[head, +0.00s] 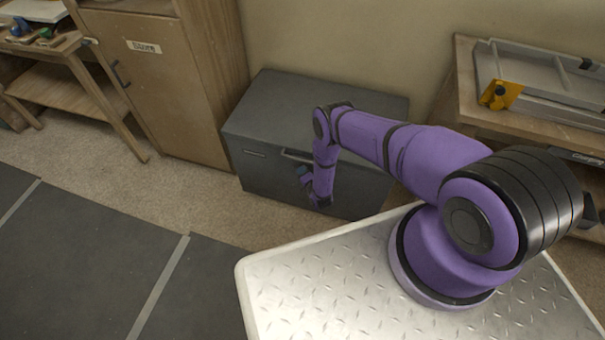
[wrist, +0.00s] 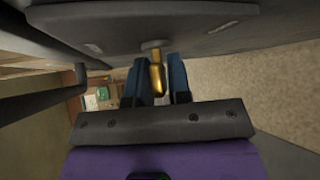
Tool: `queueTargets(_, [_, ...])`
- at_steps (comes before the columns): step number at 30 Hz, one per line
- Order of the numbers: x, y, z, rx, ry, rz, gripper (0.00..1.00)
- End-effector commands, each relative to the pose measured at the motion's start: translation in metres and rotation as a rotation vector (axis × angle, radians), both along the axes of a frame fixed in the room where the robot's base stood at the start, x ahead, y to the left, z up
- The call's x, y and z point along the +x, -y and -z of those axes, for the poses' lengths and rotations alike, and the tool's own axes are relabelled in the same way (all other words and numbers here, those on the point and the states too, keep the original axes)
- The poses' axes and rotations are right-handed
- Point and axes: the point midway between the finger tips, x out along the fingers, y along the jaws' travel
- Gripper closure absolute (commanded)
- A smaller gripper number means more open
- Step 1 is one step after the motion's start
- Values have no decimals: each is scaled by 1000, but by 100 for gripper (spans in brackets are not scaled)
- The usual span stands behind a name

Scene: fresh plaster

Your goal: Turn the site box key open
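The site box (head: 273,115) is a dark grey chest against the wall in the head view, partly hidden behind my arm. In the wrist view its dark face (wrist: 100,22) fills the top. The brass-coloured key (wrist: 157,75) sticks out from a small round fitting (wrist: 153,45) on that face. My gripper (wrist: 160,72) has its two dark blue fingers on either side of the key, and the key fills the narrow gap between them. In the head view my gripper (head: 306,178) is small at the box's front, and the key is not visible there.
A dark handle bar (wrist: 45,105) runs beside my gripper at the left of the wrist view. A wooden cabinet (head: 160,85) stands left of the box. A workbench (head: 465,75) with a grey and yellow tool stands right. Carpet (head: 205,195) lies open in front.

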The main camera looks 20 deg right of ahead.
Motion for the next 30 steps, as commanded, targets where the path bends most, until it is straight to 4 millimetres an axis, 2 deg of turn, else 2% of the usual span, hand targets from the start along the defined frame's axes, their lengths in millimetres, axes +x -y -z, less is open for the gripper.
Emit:
queueTargets(1, [0,0,0,0,0,0,94])
queueTargets(2, [0,0,0,0,0,0,100])
queueTargets(23, [0,0,0,108,77,-1,100])
queueTargets(24, [0,0,0,108,77,-1,85])
queueTargets(27, [0,0,0,108,77,-1,64])
queueTargets(30, [0,0,0,108,77,-1,64])
